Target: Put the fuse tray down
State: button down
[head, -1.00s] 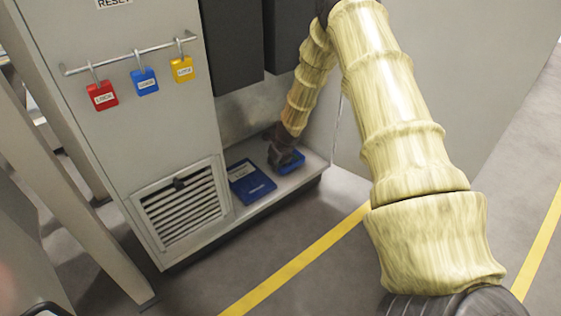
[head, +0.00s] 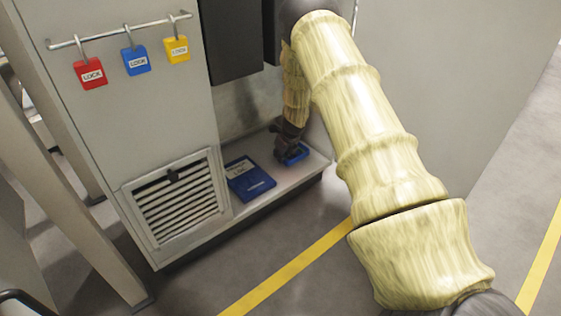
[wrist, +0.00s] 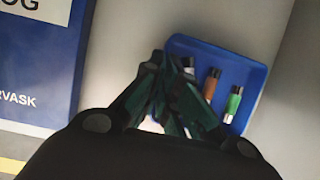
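The fuse tray (head: 293,154) is a small blue open tray at the right part of the cabinet's low ledge. In the wrist view the fuse tray (wrist: 254,72) lies tilted, with several fuses in it, among them an orange one (wrist: 211,83) and a green one (wrist: 233,103). My gripper (head: 287,147) reaches down from above to the tray's left side. In the wrist view my gripper (wrist: 172,62) has its fingertips close together at the tray's left wall, shut on it. The fingers hide part of that wall. I cannot tell whether the tray's underside touches the ledge.
A blue binder (head: 250,180) lies on the ledge (head: 310,168), left of the tray, with a gap between. The cabinet's vent grille (head: 178,210) is farther left.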

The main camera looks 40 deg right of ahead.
jog(key=shift+f, duration=0.3)
jog(key=c, duration=2.2)
grip_release()
jog(key=shift+f, duration=0.1)
jog(key=o, duration=0.6)
jog(key=shift+c, duration=0.2)
jog(key=p+v, duration=0.6)
jog(key=v, duration=0.6)
